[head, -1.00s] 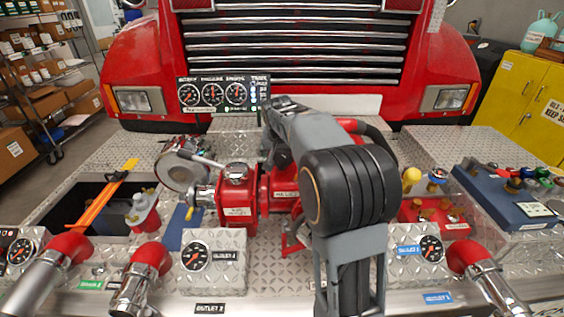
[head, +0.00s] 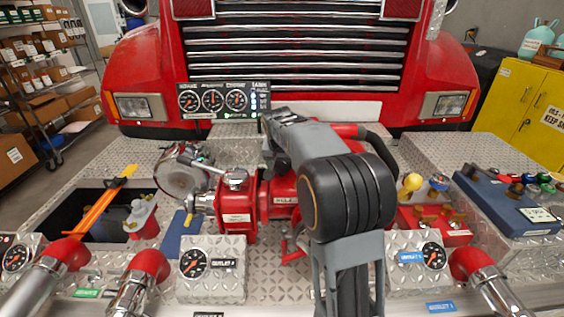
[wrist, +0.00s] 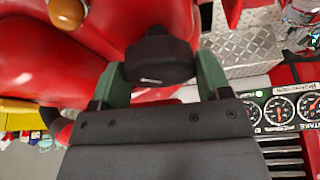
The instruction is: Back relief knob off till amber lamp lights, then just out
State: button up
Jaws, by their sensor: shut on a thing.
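In the wrist view my gripper (wrist: 159,70) has its two green fingers on either side of a black round knob (wrist: 158,58) with a short white mark on its face. It is shut on this knob, which stands against red pump bodywork. A dull amber-brown dome (wrist: 66,12) sits on the red body at the upper left. It shows no clear glow, and I cannot tell if it is the lamp. In the head view my arm hides the gripper and the knob.
A gauge panel (head: 223,99) stands behind the red pump (head: 237,212). Left are an open bay with orange bars (head: 97,211) and a chrome-capped inlet (head: 181,171). Right are a blue box (head: 508,203) and a red block with a yellow knob (head: 412,182). Red-and-chrome outlet pipes line the front.

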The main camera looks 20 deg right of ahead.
jog(key=shift+c, duration=0.8)
jog(key=shift+d+n+y, duration=0.1)
jog(key=shift+n+y, duration=0.6)
jog(key=shift+n, duration=1.1)
jog(key=o, duration=0.9)
jog(key=shift+r, duration=0.15)
jog(key=v, duration=1.3)
jog(key=shift+s+r, duration=0.2)
jog(key=shift+s, duration=0.25)
